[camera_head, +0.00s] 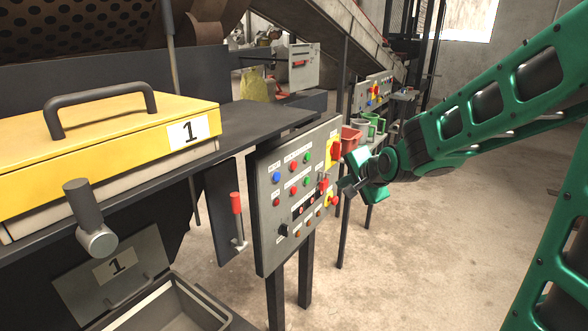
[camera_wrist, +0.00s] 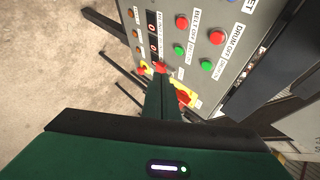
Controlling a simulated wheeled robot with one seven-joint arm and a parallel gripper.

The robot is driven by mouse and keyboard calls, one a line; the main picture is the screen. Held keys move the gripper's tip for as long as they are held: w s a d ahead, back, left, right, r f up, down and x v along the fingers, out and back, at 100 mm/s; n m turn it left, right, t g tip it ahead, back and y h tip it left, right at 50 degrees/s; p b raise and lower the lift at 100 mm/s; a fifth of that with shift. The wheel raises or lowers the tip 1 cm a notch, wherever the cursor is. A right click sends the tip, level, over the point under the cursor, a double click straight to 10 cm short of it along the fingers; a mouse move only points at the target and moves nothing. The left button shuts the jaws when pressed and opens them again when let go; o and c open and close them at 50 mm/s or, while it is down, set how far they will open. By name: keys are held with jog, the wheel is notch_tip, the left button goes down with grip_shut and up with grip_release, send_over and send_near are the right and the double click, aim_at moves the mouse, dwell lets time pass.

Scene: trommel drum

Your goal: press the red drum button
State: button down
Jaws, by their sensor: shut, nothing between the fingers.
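The grey control panel (camera_head: 265,225) stands at the picture's middle in the head view, tilted slightly, with rows of round buttons. The red drum button (camera_head: 293,166) is in its upper row, between a blue button and a green one. In the wrist view the red button (camera_wrist: 216,38) sits beside the "DRUM OFF" label, with a green button (camera_wrist: 206,65) next to it. My gripper (camera_head: 346,186) is shut and empty at the panel's right edge, apart from the drum button. In the wrist view my gripper (camera_wrist: 161,75) overlaps the panel's red-and-yellow controls; I cannot tell whether it touches them.
A red-and-yellow switch (camera_head: 335,152) and a second red button (camera_head: 293,190) are on the same panel. A yellow lidded box (camera_head: 100,140) and a red-handled lever (camera_head: 237,205) are to the left. Open concrete floor (camera_head: 430,250) lies to the right.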

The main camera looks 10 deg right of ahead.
aim_at(294, 165)
jog(key=shift+w+a+r+m+t+y, duration=0.2)
jog(key=shift+w+a+t, duration=0.05)
jog(key=shift+w+a, duration=0.4)
jog(key=shift+w+a+r+m+t+y, duration=0.2)
jog(key=shift+w+a+t, duration=0.05)
jog(key=shift+w+a, duration=0.35)
jog(key=w+a, duration=0.6)
jog(key=shift+w, duration=0.15)
dwell(1.7)
jog(key=shift+w+a+r, duration=0.1)
jog(key=shift+w+a, duration=0.15)
jog(key=shift+a, duration=0.05)
jog(key=shift+w+a, duration=0.3)
dwell(0.9)
jog(key=shift+s+d, duration=0.6)
jog(key=shift+s, duration=0.05)
dwell(0.4)
